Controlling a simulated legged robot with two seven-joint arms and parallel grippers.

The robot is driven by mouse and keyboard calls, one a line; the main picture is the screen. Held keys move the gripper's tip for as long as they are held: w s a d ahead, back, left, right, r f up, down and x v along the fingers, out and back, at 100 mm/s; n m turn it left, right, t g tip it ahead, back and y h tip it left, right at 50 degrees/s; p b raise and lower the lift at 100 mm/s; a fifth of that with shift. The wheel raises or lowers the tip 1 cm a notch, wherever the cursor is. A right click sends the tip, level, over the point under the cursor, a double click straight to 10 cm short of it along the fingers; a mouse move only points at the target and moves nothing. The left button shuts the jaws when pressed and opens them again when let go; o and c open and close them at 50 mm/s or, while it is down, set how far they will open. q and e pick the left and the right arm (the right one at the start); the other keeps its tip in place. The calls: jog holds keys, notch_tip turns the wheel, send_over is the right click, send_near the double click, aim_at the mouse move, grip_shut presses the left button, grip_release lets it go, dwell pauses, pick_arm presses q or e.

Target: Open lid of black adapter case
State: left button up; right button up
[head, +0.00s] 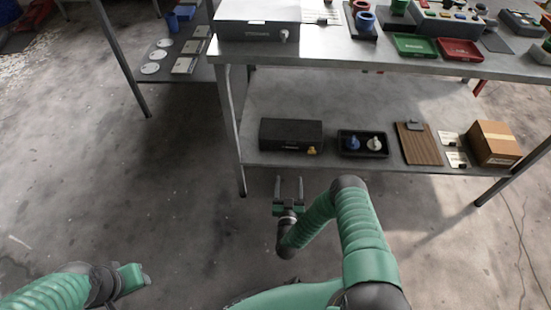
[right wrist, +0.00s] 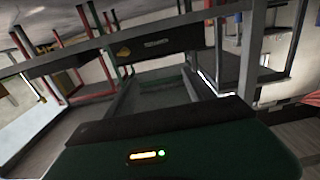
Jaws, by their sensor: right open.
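The black adapter case (head: 290,132) sits closed on the lower shelf, at its left part. A small yellow latch (head: 311,150) shows at its front right. In the right wrist view, tilted, the dark case (right wrist: 180,42) stands ahead with its yellow latch (right wrist: 122,52) and a pale label. My right gripper (head: 289,187) is open and empty, in front of the shelf's edge and below the case in the picture, apart from it. My left gripper (head: 133,277) is low at the left, far from the case; its fingers are not clear.
The lower shelf (head: 370,105) also holds a black tray (head: 361,153) with a blue and a white piece, a brown clipboard (head: 418,143) and a cardboard box (head: 493,143). The tabletop (head: 330,52) overhangs the shelf. A table leg (head: 239,170) stands left of the case.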

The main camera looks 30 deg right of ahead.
aim_at(291, 142)
jog(key=b+x, duration=0.7)
jog(key=x, duration=0.8)
jog(key=shift+w+d+f, duration=0.1)
jog(key=shift+w+d, duration=0.1)
jog(key=shift+d, duration=0.1)
jog(key=shift+w+d+b, duration=0.3)
jog(key=shift+w+b, duration=0.1)
jog(key=shift+w, duration=0.05)
grip_shut()
